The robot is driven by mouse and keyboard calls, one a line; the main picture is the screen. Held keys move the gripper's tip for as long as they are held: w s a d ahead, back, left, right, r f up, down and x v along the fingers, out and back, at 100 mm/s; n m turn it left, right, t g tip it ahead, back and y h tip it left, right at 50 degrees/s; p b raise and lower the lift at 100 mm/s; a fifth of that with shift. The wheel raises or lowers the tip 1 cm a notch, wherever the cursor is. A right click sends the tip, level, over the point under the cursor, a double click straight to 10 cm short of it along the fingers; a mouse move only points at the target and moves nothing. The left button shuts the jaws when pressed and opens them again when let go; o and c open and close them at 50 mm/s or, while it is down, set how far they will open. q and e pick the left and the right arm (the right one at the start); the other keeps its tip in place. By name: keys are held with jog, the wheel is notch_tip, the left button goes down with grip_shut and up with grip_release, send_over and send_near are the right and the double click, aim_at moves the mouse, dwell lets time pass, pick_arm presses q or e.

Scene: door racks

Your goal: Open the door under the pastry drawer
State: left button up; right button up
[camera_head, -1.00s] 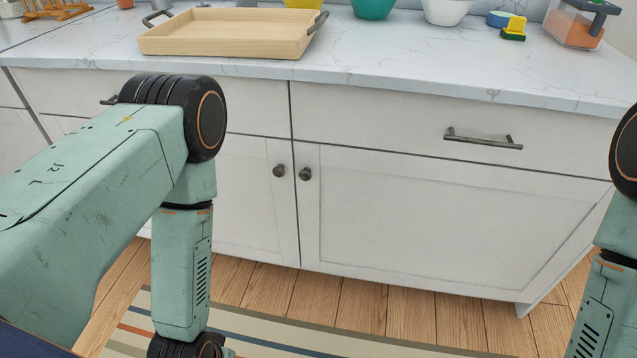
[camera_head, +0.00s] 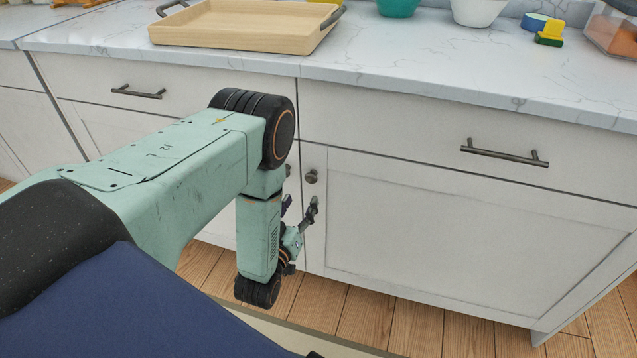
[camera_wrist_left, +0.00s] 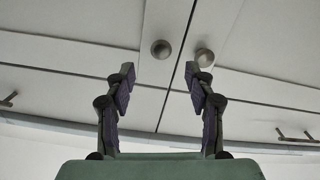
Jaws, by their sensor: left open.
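Two white drawers sit under the counter, a left one (camera_head: 185,92) and a right one (camera_head: 450,125); nothing marks either as the pastry drawer. Below the right drawer is a closed white door (camera_head: 450,225) with a dark round knob (camera_head: 312,176) near its left edge. The left door's knob (camera_head: 288,171) is partly hidden by my arm. My left gripper (camera_head: 299,206) is open and empty, just below the knobs in the head view. In the left wrist view its fingers (camera_wrist_left: 160,78) are spread, with one knob (camera_wrist_left: 160,48) beyond the gap and another (camera_wrist_left: 205,57) beside it.
The marble counter (camera_head: 420,75) carries a wooden tray (camera_head: 240,30), bowls and a yellow-green object (camera_head: 550,33). Bar handles stick out from the left drawer (camera_head: 138,92) and right drawer (camera_head: 504,154). Wooden floor (camera_head: 380,318) is clear before the right door.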

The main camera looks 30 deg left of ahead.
aim_at(310, 180)
pick_arm(q)
jog(key=b+x, duration=0.2)
jog(key=x, duration=0.4)
jog(key=shift+a, duration=0.15)
jog(key=shift+w+r, duration=0.1)
jog(key=shift+w, duration=0.6)
jog(key=shift+a, duration=0.1)
jog(key=shift+c, duration=0.4)
grip_shut()
